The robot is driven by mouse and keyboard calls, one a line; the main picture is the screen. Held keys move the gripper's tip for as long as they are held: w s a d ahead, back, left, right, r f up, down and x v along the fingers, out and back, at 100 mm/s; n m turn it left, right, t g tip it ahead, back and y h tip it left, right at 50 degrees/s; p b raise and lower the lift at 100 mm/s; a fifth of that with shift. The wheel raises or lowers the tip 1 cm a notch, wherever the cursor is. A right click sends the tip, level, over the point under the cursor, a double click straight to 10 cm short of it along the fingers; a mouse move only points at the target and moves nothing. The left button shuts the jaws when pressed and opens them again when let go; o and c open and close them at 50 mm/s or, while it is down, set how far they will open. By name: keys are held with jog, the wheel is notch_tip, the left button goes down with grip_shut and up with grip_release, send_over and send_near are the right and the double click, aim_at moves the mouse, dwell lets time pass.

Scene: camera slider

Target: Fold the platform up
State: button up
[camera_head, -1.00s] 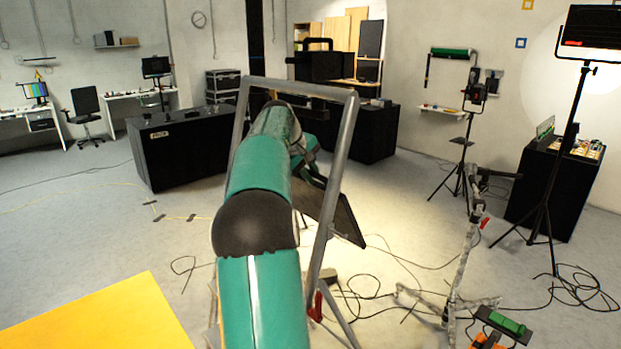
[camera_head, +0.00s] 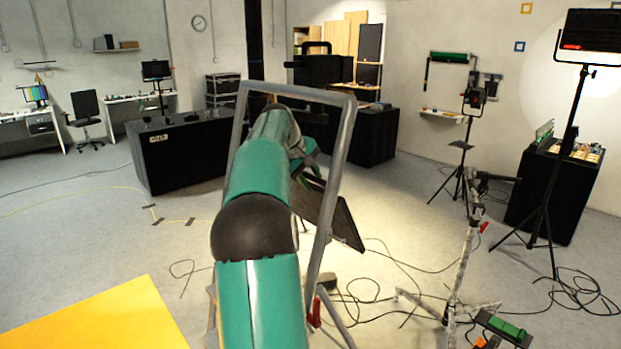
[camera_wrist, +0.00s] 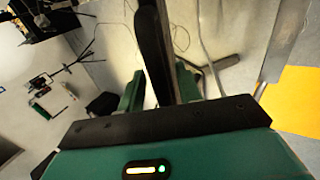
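In the head view, a dark flat platform (camera_head: 338,216) hangs tilted inside a grey metal tube frame (camera_head: 342,150), sloping down to the right. My green arm reaches forward through the middle of the view, and its end is close to the platform's upper left end. In the wrist view, the two green fingers of my gripper (camera_wrist: 159,72) stand apart on either side of the platform's narrow black edge (camera_wrist: 153,35). A pale gap shows between the left finger and the edge. The right finger is very close to it; I cannot tell if they touch.
A yellow surface (camera_head: 95,318) is at lower left. A metal stand (camera_head: 462,260) and a light stand (camera_head: 545,205) are at right, with loose cables (camera_head: 575,300) on the floor. Black counters (camera_head: 185,155) stand behind. Open floor lies at left.

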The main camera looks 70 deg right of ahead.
jog(key=v, duration=1.3)
jog(key=shift+r, duration=0.35)
jog(key=shift+w+a, duration=0.1)
jog(key=shift+a, duration=0.1)
